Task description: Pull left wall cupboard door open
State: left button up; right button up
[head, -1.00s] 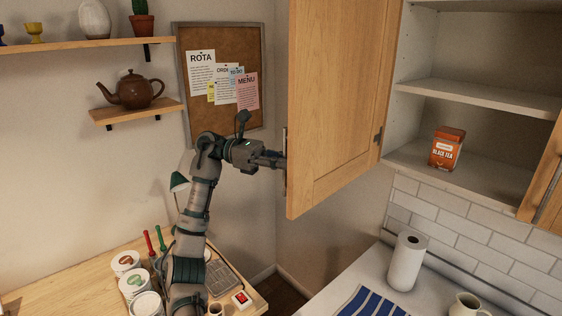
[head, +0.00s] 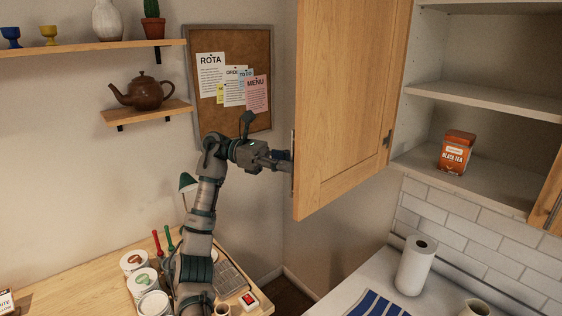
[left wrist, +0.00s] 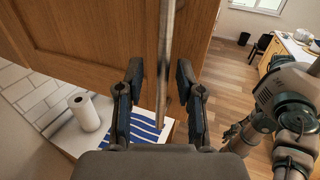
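The left wall cupboard door (head: 345,105) is light wood and stands wide open, swung out from the cupboard (head: 470,80), whose shelves show. Its vertical metal handle (head: 292,152) is on the door's free edge; it also shows in the left wrist view (left wrist: 166,55). My left gripper (head: 285,160) is at the handle. In the left wrist view its two fingers (left wrist: 159,90) are apart, one on each side of the handle bar, with gaps visible. My right gripper (left wrist: 238,134) shows small at the right of the left wrist view, away from the door; its fingers are unclear.
A paper towel roll (head: 416,266) and a striped cloth (head: 372,304) are on the counter below. Pots (head: 143,283) and tools crowd the desk by my left arm. A corkboard (head: 262,50) hangs behind it.

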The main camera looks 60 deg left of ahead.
pick_arm(q)
jog(key=v, duration=0.6)
jog(key=shift+a, duration=0.4)
jog(key=shift+s, duration=0.15)
